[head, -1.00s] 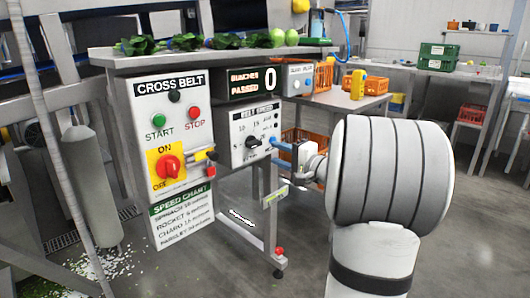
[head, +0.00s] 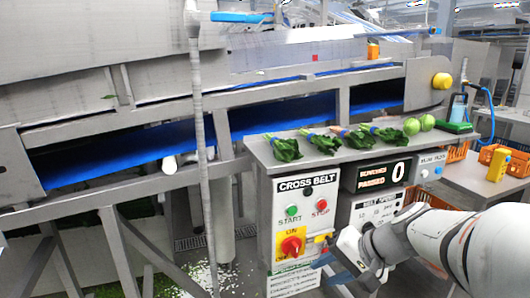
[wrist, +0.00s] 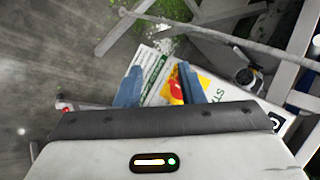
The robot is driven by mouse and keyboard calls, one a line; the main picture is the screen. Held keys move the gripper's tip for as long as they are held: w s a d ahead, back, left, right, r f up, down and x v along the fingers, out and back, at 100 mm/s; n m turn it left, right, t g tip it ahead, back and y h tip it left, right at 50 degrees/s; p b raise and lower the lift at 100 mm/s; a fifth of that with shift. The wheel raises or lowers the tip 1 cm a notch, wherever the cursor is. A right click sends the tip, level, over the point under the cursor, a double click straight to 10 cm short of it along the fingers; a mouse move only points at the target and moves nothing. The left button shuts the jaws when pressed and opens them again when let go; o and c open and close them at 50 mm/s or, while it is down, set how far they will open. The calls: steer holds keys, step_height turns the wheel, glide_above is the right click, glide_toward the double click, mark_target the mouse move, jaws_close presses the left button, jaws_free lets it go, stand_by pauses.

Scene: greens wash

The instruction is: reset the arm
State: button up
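My gripper (head: 334,268) is low in front of the control panels in the head view. In the wrist view its two blue fingers (wrist: 160,86) stand apart with nothing held between them. The cross belt panel (head: 306,191) has a green start button (head: 292,210), a red stop button (head: 322,205) and a red knob on a yellow plate (head: 291,245). The gripper is just right of and below that knob. In the wrist view the yellow plate (wrist: 176,92) shows behind the fingers. The belt speed panel (head: 370,210) is partly hidden by my arm.
Leafy bunches (head: 325,143) lie on the grey shelf (head: 262,150) above the panels. The counter (head: 381,175) reads 0. A blue belt (head: 150,145) runs behind. A yellow bottle (head: 498,164) and orange crates stand on the right table. A slanting post (head: 203,150) stands left of the panels.

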steer(key=s+d+r+n+g+h+p, duration=0.1)
steer(key=s+r+n+h+p, duration=0.4)
steer(key=s+r+p, duration=0.6)
steer(key=r+h+p, duration=0.1)
steer(key=p, duration=0.2)
steer(key=shift+s+d+r+g+h+p, duration=0.25)
steer(key=shift+d+r+g+h+p, duration=0.05)
steer(key=shift+d+g+h+p, duration=0.1)
